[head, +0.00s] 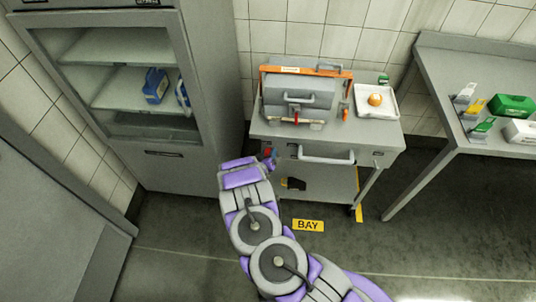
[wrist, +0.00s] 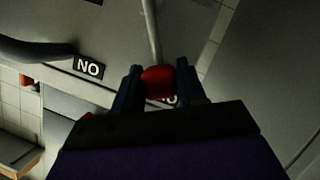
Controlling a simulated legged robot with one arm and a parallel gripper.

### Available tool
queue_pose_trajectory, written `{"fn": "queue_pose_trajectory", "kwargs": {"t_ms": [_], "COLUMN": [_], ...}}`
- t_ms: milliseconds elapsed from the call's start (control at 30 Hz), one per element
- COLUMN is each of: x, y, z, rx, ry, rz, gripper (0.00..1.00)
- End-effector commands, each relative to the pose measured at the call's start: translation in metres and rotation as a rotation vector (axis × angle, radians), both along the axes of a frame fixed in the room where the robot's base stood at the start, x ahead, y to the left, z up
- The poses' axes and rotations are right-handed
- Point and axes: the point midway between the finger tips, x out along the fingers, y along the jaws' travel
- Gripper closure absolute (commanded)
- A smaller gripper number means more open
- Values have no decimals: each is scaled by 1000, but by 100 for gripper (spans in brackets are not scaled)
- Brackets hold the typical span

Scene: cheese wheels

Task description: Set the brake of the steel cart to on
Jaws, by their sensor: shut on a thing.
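The steel cart (head: 380,143) stands against the tiled wall, with a front handle (head: 326,157) and a lower shelf. My gripper (head: 269,161) is at the cart's left front side. In the wrist view, my gripper (wrist: 160,84) is shut on a red knob (wrist: 157,80) at the end of a thin metal rod (wrist: 151,35). A dark label (wrist: 88,68) reading "NO" in this picture is left of the knob. A second label (wrist: 170,100) is mostly hidden behind the knob and fingers.
A grey box-like device (head: 298,97) with an orange frame and a white tray (head: 377,113) with an orange item stand on the cart. A glass-fronted cabinet (head: 205,100) is left, and a steel table (head: 440,90) right. A yellow BAY sign (head: 308,225) marks the floor.

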Motion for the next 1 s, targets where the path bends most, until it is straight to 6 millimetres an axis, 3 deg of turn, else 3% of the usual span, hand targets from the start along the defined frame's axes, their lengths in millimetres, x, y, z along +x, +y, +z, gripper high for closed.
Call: {"fn": "queue_pose_trajectory", "kwargs": {"t_ms": [467, 1000], "x": [-1, -3], "y": [-10, -52], "z": [5, 9], "rx": [113, 591], "ry": [1, -15], "rz": [-1, -2], "gripper": [100, 100]}}
